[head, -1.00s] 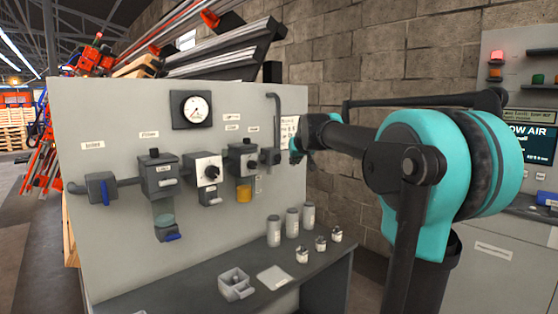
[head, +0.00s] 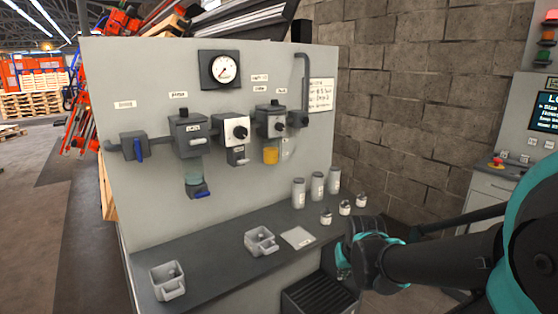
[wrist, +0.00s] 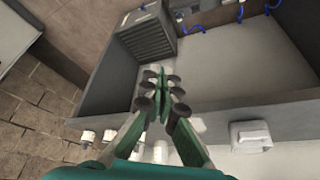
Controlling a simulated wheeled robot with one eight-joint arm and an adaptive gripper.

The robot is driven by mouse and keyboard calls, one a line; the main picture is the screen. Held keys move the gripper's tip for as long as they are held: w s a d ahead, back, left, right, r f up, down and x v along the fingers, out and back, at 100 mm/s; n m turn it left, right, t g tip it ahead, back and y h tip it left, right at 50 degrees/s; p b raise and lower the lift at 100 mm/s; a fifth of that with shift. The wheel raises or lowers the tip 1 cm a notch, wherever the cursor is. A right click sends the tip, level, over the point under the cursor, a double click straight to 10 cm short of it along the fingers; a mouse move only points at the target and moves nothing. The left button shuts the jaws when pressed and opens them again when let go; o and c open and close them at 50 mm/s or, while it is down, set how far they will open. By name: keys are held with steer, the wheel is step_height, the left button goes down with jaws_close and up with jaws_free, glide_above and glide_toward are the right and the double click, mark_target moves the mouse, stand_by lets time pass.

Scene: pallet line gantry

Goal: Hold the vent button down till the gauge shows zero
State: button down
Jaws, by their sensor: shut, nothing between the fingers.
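The round white gauge (head: 220,69) sits in a dark square mount high on the grey panel (head: 140,80). Its needle shows, but its figures are too small to read. Below it are a white-faced unit with a black knob (head: 237,131) and a small grey box with a pale front (head: 238,156). The labels are unreadable, so I cannot tell which part is the vent button. My gripper (head: 344,262) is low at the right end of the bench, well away from the panel fittings. In the wrist view its fingers (wrist: 160,78) are together and empty.
A dark bench (head: 215,255) below the panel holds grey cups (head: 262,241), a pale plate (head: 298,237), several canisters (head: 317,186) and small fittings (head: 345,207). A dark ribbed box (head: 318,295) stands below the bench.

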steer(key=s+f, duration=0.3)
steer(key=s, duration=0.2)
steer(key=shift+d+f+g, duration=0.15)
steer(key=shift+f+g, duration=0.1)
steer(key=shift+g, duration=0.15)
stand_by(1.4)
